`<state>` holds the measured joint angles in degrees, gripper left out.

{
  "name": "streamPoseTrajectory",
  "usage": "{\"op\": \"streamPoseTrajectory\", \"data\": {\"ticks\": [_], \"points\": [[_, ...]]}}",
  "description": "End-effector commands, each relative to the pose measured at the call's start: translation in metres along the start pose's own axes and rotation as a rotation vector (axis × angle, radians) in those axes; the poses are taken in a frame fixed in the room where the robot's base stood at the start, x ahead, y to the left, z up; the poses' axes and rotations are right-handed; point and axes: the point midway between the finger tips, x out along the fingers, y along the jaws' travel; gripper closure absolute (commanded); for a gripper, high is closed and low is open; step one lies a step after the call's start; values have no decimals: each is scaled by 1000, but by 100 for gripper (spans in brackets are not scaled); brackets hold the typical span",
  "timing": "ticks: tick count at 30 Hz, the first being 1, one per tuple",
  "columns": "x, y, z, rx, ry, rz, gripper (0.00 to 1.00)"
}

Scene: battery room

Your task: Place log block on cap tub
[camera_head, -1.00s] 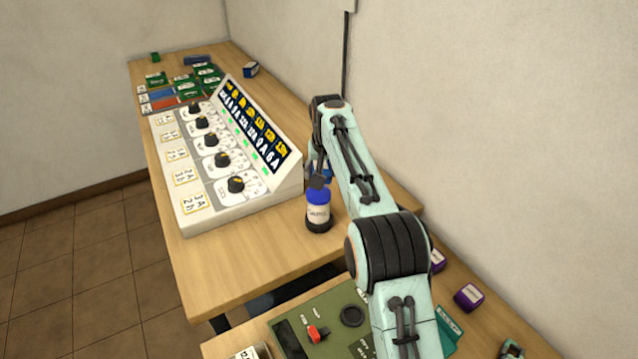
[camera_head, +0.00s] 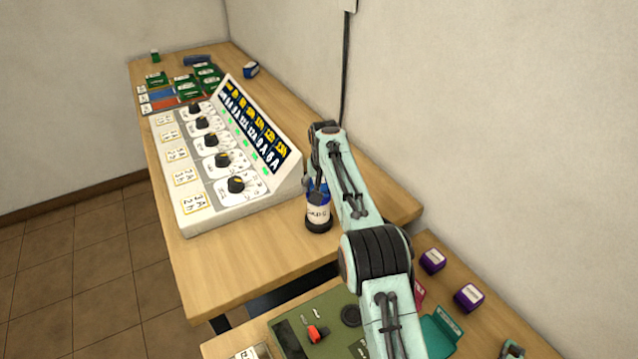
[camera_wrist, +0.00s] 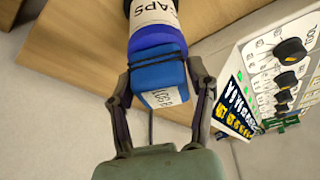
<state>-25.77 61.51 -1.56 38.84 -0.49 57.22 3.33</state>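The log block is a small blue block with a white label (camera_wrist: 160,85), seen between the fingers of my gripper (camera_wrist: 158,70) in the wrist view. Both fingers press on its sides. The cap tub, a round tub with a dark base and a white label (camera_head: 318,212), stands upright near the front right of the long bench. In the wrist view its "CAPS" label and blue lid (camera_wrist: 150,40) show directly past the block. The block lines up with the lid; I cannot tell whether they touch. In the head view my gripper (camera_head: 316,185) is at the tub's top and partly hides the block.
A sloped console with knobs (camera_head: 235,160) stands just left of the tub. Green and blue items lie at the bench's far end. Purple boxes (camera_head: 468,297) and a green panel (camera_head: 330,310) are on the nearer bench. A wall is close on the right.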

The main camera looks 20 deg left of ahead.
Motion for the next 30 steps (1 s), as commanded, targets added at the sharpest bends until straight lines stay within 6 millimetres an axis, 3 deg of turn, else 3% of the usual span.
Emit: {"op": "streamPoseTrajectory", "data": {"ticks": [13,24,30], "points": [[-8,0,-2,0,1,0,27],[-87,0,-2,0,5,0,27],[-116,0,-2,0,2,0,27]]}}
